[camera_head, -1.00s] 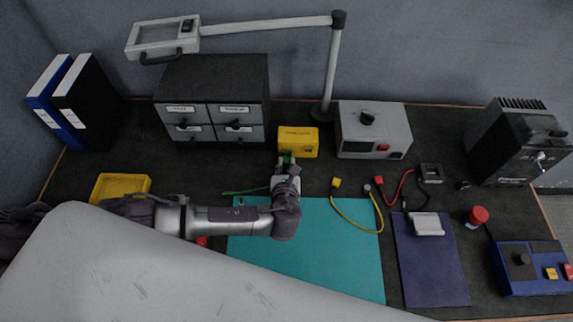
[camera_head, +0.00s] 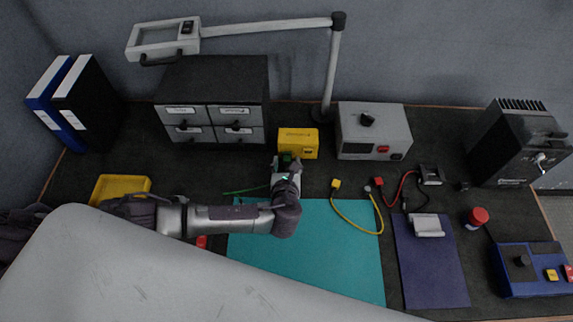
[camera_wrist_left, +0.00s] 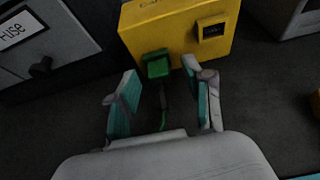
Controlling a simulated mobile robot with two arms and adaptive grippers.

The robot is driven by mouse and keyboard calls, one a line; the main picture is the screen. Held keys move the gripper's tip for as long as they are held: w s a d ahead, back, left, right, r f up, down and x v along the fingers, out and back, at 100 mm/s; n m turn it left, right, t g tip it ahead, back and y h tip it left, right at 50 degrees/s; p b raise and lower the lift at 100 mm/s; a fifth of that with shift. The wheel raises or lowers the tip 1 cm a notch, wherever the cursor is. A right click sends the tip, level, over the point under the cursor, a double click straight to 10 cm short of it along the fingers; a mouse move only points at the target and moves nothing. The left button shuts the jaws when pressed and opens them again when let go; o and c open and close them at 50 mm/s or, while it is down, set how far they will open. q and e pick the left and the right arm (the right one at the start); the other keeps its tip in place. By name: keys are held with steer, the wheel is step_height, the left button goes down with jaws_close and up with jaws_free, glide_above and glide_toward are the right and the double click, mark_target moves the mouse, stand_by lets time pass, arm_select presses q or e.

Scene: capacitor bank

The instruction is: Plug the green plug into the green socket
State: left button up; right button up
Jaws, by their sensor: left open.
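The yellow box (camera_head: 298,141) stands near the back of the bench. In the left wrist view, the green plug (camera_wrist_left: 157,65) is against the front of the yellow box (camera_wrist_left: 178,35), left of a dark socket (camera_wrist_left: 212,28). A dark stem and green cable (camera_wrist_left: 163,120) trail from the plug toward me. The green socket is not seen apart from the plug, and I cannot tell how deep the plug sits. My left gripper (camera_head: 287,166) is open, its fingers (camera_wrist_left: 163,97) apart on either side of the cable, just short of the plug. My right gripper is not in view.
A grey drawer cabinet (camera_head: 213,100) stands left of the yellow box, and a grey device (camera_head: 373,131) stands right. A yellow cable (camera_head: 355,222) lies over the teal mat (camera_head: 330,260). A lamp post (camera_head: 331,75) rises behind the box.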

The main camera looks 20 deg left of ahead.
arm_select(q)
steer(key=v, duration=1.2)
stand_by(0.3)
